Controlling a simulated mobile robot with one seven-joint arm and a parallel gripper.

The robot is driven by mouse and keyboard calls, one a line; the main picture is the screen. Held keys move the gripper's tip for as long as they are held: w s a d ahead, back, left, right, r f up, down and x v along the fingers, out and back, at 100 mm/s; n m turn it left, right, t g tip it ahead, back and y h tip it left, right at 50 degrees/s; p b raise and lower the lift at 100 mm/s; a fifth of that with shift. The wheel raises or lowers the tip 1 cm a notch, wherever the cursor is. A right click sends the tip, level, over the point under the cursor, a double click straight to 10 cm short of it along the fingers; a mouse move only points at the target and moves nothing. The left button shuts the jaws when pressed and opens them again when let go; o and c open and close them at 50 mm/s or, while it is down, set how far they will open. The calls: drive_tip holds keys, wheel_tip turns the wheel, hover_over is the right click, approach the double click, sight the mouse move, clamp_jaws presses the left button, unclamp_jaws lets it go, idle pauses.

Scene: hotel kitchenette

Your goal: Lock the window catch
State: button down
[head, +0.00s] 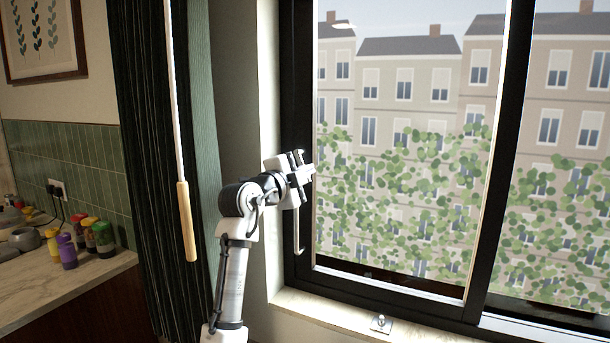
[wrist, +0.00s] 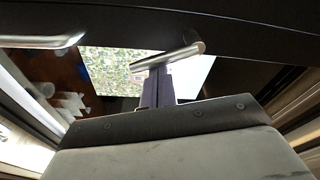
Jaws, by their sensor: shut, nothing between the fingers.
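My gripper (head: 306,171) is at the black left frame of the window, near mid-height in the head view. In the wrist view its two dark fingers (wrist: 158,88) are together with nothing between them. A short rounded metal lever (wrist: 178,57), which looks like the window catch, lies across the fingertips against the black frame. The fingers appear to be at or touching it; contact is not certain. In the head view my gripper covers most of the catch area. A pale vertical pull handle (head: 298,232) shows just below my gripper.
The window sill (head: 335,311) carries a small metal plate with a knob (head: 380,323). A dark green curtain (head: 150,150) and a hanging rod with a wooden grip (head: 187,222) are left of my arm. A counter (head: 75,275) with several bottles stands at far left.

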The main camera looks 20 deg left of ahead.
drive_tip(key=m+b, duration=0.1)
drive_tip(key=a+f+m+b, duration=0.1)
drive_tip(key=shift+w+a+m+b, duration=0.15)
drive_tip(key=shift+m+b, duration=0.15)
drive_tip(key=shift+m, duration=0.1)
idle(0.7)
